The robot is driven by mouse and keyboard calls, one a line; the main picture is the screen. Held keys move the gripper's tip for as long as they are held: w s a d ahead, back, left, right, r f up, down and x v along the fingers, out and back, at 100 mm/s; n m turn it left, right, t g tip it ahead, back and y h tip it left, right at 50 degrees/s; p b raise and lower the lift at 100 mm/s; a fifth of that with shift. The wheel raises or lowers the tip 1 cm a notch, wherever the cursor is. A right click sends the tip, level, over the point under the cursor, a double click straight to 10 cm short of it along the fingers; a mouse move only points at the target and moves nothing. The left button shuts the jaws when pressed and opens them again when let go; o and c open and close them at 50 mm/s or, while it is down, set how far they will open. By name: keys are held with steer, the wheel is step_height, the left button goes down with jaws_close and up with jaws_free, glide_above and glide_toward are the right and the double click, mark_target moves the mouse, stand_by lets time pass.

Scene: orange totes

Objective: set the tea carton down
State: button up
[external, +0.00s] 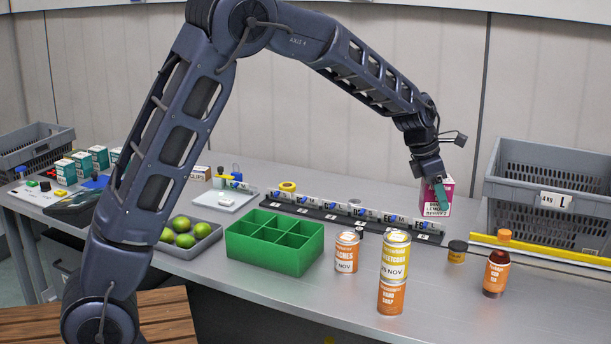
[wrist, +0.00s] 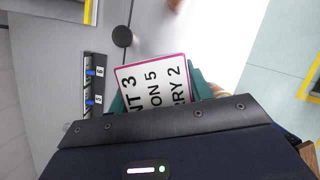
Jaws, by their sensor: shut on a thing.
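The tea carton (external: 436,208) is a pink and white box with printed lettering, at the right of the external view. My gripper (external: 440,190) is shut on it from above, with a teal finger against its side. In the wrist view the carton (wrist: 153,88) shows a white face with a pink edge and black text, between the teal fingers of my gripper (wrist: 160,95). The carton looks upright. I cannot tell whether its base touches the grey table (external: 290,298) or hangs a little above it.
A grey crate (external: 518,186) stands right of the carton, with a yellow strip (external: 540,249) in front. A dark jar (external: 457,252), an orange bottle (external: 496,272) and stacked cans (external: 392,297) stand nearer. A dark label rail (external: 350,215) lies to the left, beyond a green divided box (external: 274,241).

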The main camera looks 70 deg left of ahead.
steer(key=s+a+n+y, duration=0.1)
steer(key=s+a+n, duration=0.35)
steer(key=a, duration=0.95)
steer(key=s+a+n+y, duration=0.2)
steer(key=s+a, duration=0.5)
steer(key=a, duration=0.7)
steer(key=s+a+n+g+y, duration=0.15)
steer(key=s+a+n, duration=0.55)
steer(key=s+a, duration=1.25)
steer(key=shift+m+t, duration=0.25)
steer(key=f, duration=1.9)
steer(key=shift+d+f, duration=0.1)
steer(key=shift+d, duration=0.1)
steer(key=o, duration=1.1)
steer(key=shift+f, duration=0.1)
steer(key=v, duration=1.2)
steer(key=shift+d, duration=0.15)
